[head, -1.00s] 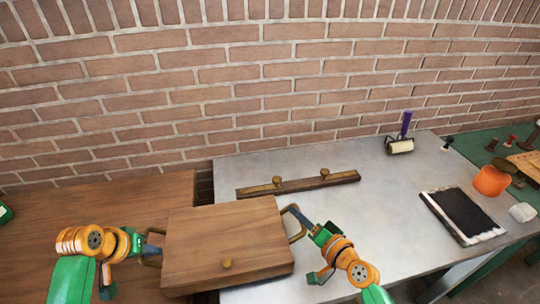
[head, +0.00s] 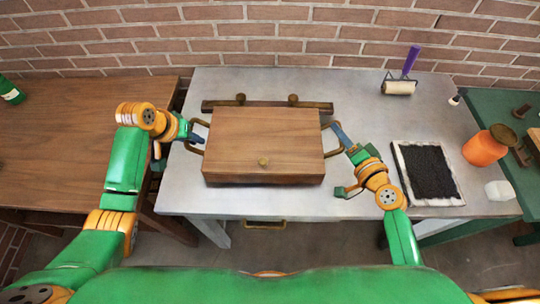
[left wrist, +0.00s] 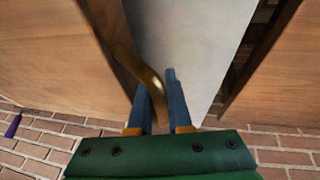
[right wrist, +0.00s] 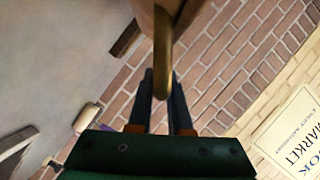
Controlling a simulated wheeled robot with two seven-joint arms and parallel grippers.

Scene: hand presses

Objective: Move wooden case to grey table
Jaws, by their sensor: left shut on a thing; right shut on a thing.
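The wooden case (head: 264,140) is a flat brown box with a brass knob and a brass handle on each side. In the head view it is over the left half of the grey table (head: 360,108); I cannot tell whether it touches the top. My left gripper (head: 196,137) is shut on the case's left handle (left wrist: 150,80), seen close in the left wrist view. My right gripper (head: 338,131) is shut on the right handle (right wrist: 164,55), seen close in the right wrist view. The case's underside is hidden.
A dark wooden bar with two knobs (head: 220,104) lies just behind the case. A purple-handled roller (head: 398,87) and a black inked tray (head: 427,172) are on the table's right. A brown wooden table (head: 80,125) stands left, a green table with an orange jar (head: 485,148) right.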

